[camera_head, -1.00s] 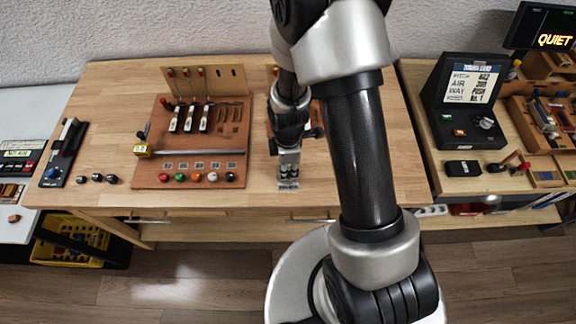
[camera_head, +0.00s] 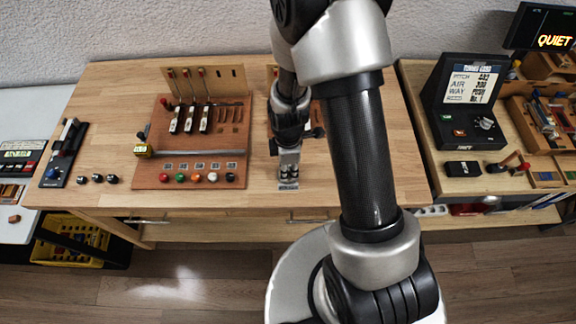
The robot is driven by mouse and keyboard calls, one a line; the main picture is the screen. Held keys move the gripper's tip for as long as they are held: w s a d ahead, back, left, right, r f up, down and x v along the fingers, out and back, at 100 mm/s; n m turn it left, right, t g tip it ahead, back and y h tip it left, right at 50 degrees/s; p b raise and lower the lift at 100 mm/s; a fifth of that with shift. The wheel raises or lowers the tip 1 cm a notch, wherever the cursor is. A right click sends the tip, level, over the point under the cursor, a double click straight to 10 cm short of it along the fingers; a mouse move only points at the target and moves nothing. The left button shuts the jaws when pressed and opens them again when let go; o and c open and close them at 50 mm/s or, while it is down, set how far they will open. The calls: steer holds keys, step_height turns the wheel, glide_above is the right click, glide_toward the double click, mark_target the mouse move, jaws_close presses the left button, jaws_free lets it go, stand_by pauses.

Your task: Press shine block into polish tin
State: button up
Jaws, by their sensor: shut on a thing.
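My gripper (camera_head: 289,174) points down at the front middle of the wooden workbench (camera_head: 350,190), right of the reddish-brown board. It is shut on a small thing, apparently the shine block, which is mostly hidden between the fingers. The fingertips are at or just above a small greyish patch near the bench's front edge; I cannot tell whether this is the polish tin. No polish tin can be made out clearly, and contact between block and tin cannot be told from this view.
The reddish-brown board (camera_head: 150,180) with levers and coloured knobs lies left of my gripper. Another upright board behind is partly hidden by my arm. A black display unit (camera_head: 470,100) stands on the right bench. Bare bench top lies between the left board and my gripper.

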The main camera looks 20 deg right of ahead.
steer(key=shift+r+p, duration=2.3)
steer(key=shift+r, duration=1.05)
steer(key=w+m+b, duration=0.1)
steer(key=m, duration=0.1)
steer(key=shift+w+r+m+b, duration=0.1)
steer(key=shift+r+m+b, duration=0.05)
steer(key=shift+m+b, duration=0.15)
steer(key=w+r+m+b, duration=0.1)
steer(key=m, duration=0.3)
steer(key=w+r+m+b, duration=0.1)
steer(key=r+m+b, duration=0.1)
steer(key=m, duration=0.2)
steer(key=w+r+m+b, duration=0.1)
steer(key=m, duration=0.4)
steer(key=shift+w+r+b, duration=0.15)
steer(key=shift+b, duration=0.2)
